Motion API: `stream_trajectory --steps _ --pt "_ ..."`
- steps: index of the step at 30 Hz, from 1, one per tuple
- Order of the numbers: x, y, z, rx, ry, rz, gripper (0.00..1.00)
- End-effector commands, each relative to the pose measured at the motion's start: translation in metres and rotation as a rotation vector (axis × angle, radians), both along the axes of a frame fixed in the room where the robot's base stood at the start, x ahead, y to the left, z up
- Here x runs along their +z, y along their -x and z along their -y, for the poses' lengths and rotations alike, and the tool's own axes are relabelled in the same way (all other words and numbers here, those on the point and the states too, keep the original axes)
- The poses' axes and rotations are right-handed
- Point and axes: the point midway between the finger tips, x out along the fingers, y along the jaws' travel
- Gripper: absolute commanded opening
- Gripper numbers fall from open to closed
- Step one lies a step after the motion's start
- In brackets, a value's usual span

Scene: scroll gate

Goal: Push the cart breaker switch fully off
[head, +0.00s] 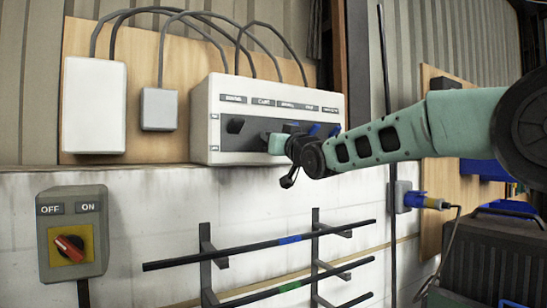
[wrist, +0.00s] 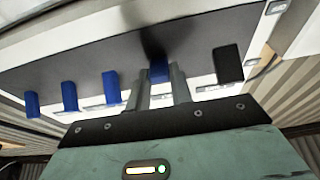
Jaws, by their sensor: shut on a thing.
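The white breaker box (head: 275,93) is on the wooden backboard, with a row of switches under small labels; the second label from the left reads CART. My gripper (head: 270,142) is at the box front below that label and hides the cart switch in the head view. In the wrist view, the blue cart breaker switch (wrist: 159,72) sits between the two fingers of my gripper (wrist: 163,88), which are shut on it. I cannot tell how far the switch is tilted. A black switch (head: 235,126) is left of my gripper; it also shows in the wrist view (wrist: 229,63).
Several blue switches, one of them here (wrist: 110,86), line the other side of my gripper. An OFF/ON rotary switch box (head: 73,234) is at lower left. A rod rack (head: 260,250) stands below the box. A blue plug (head: 425,201) is at right.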

Motion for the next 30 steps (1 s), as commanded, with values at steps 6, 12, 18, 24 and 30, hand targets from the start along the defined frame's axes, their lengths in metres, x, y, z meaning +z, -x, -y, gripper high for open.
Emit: stream_trajectory --steps 6,12,18,24,30 --pt "-0.016 -0.002 -0.001 0.000 -0.065 0.094 0.00" --pt "-0.020 -0.003 -0.002 -0.001 -0.119 0.174 0.00" --pt "-0.022 -0.005 -0.003 -0.001 -0.163 0.240 0.00" --pt "-0.022 -0.006 -0.004 0.000 -0.192 0.283 0.00" --pt "-0.022 -0.007 -0.004 0.000 -0.204 0.302 0.00"
